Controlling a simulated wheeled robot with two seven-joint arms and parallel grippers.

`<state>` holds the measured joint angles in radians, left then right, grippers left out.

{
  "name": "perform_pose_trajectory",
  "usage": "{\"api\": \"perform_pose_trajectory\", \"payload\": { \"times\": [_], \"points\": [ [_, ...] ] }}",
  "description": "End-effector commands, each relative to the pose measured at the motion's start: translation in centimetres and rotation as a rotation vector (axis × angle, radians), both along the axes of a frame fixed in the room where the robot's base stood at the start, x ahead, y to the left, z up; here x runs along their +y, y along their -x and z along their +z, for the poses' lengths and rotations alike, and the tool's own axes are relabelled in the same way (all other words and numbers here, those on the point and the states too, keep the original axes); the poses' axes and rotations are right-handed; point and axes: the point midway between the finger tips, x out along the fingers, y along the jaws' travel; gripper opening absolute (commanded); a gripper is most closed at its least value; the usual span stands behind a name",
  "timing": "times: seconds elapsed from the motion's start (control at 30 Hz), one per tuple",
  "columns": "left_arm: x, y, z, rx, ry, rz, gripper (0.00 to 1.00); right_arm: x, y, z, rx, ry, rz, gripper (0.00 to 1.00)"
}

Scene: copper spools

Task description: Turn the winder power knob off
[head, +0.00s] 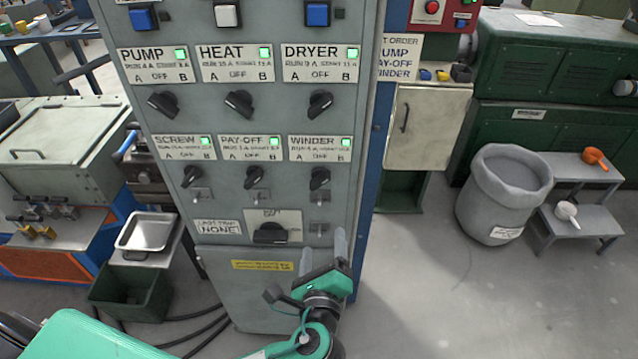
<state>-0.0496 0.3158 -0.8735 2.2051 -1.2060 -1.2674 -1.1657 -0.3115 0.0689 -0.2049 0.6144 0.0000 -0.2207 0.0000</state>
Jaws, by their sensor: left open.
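The winder knob (320,178) is a small black rotary knob at the right end of the lower row on the grey panel (262,112). Its label plate (320,147) reads WINDER, with A, OFF and B marks and a lit green lamp (345,142). The knob looks tilted toward the B side, though it is small. A metal latch piece (320,227) sits below it. My left gripper (323,254) is open and empty, with its fingers pointing up below the winder knob, apart from it. My right gripper is not in view.
Pump (163,104), heat (239,103), dryer (320,104), screw (191,176) and pay-off (255,176) knobs share the panel, with green lamps. A larger black switch (270,233) lies left of my gripper. The floor at right is clear up to a grey bin (500,200).

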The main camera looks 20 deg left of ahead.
Motion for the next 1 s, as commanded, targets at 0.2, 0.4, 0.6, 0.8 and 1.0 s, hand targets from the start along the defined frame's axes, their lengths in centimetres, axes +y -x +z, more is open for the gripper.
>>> {"api": "perform_pose_trajectory", "payload": {
  "times": [0.2, 0.4, 0.6, 0.8, 1.0],
  "points": [
    [0.7, 1.3, 4.5, -0.062, -0.032, 0.025, 0.73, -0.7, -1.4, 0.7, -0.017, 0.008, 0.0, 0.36],
    [1.6, -1.3, 4.9, -0.066, -0.038, 0.027, 0.73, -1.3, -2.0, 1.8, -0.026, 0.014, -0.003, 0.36],
    [2.7, -5.5, 4.9, -0.065, -0.038, 0.026, 0.73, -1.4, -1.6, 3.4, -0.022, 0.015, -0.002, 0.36],
    [3.8, -9.1, 4.8, -0.063, -0.035, 0.025, 0.73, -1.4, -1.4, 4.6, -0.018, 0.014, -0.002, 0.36],
    [4.3, -11.2, 4.5, -0.062, -0.033, 0.025, 0.73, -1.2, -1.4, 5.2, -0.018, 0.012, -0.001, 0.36]
  ]
}}
